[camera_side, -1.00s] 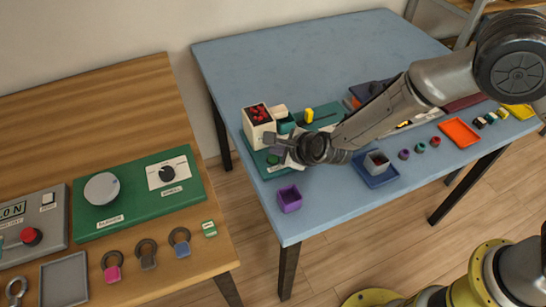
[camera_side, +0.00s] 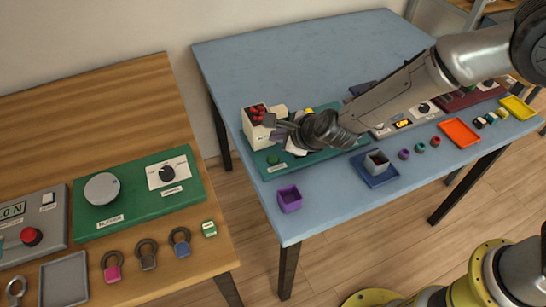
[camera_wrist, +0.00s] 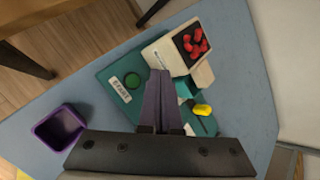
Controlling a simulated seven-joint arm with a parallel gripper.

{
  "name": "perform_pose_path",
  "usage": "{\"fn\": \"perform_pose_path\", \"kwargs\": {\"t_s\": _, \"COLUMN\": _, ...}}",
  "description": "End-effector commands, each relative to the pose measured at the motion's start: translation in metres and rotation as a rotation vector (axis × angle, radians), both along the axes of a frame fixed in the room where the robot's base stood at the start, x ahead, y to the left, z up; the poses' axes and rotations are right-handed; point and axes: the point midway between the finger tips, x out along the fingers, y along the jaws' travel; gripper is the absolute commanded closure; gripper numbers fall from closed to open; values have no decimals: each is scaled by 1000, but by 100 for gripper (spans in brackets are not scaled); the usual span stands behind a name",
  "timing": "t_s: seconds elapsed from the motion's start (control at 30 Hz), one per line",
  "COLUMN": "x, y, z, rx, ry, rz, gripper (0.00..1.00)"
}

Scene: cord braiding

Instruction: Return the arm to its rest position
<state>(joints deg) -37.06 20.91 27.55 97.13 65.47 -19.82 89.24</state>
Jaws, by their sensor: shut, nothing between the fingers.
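My gripper (camera_side: 272,127) is over the green board on the blue table, beside the cream box with red pieces in the side view. In the wrist view my gripper (camera_wrist: 158,75) has its dark fingers together with nothing between them. Their tips point toward the cream box (camera_wrist: 165,54); whether they touch it I cannot tell. The green board (camera_wrist: 112,72) carries a label and a round green button (camera_wrist: 132,81). A yellow piece (camera_wrist: 202,110) lies on the board near the fingers. In the side view my forearm and wrist hide part of the board.
A purple open box (camera_side: 289,199) stands at the blue table's front edge. A blue tray (camera_side: 374,170) with a grey cup, an orange tray (camera_side: 460,133) and a yellow tray (camera_side: 518,107) lie to the right. The back of the blue table (camera_side: 310,55) is clear.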

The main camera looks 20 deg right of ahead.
Motion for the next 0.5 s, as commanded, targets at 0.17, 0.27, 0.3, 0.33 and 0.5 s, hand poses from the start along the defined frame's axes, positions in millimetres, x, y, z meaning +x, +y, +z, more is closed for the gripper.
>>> {"fn": "perform_pose_path", "kwargs": {"t_s": 0.17, "x": 0, "y": 0, "z": 0, "rx": 0, "ry": 0, "rz": 0, "gripper": 100}}
{"fn": "perform_pose_path", "kwargs": {"t_s": 0.27, "x": 0, "y": -1, "z": 0, "rx": 0, "ry": 0, "rz": -2, "gripper": 100}}
{"fn": "perform_pose_path", "kwargs": {"t_s": 0.3, "x": 2, "y": -3, "z": 0, "rx": 0, "ry": 0, "rz": -6, "gripper": 100}}
{"fn": "perform_pose_path", "kwargs": {"t_s": 0.33, "x": 4, "y": -6, "z": 2, "rx": 2, "ry": -3, "rz": -13, "gripper": 100}}
{"fn": "perform_pose_path", "kwargs": {"t_s": 0.5, "x": 29, "y": -37, "z": 58, "rx": 57, "ry": -84, "rz": -84, "gripper": 100}}
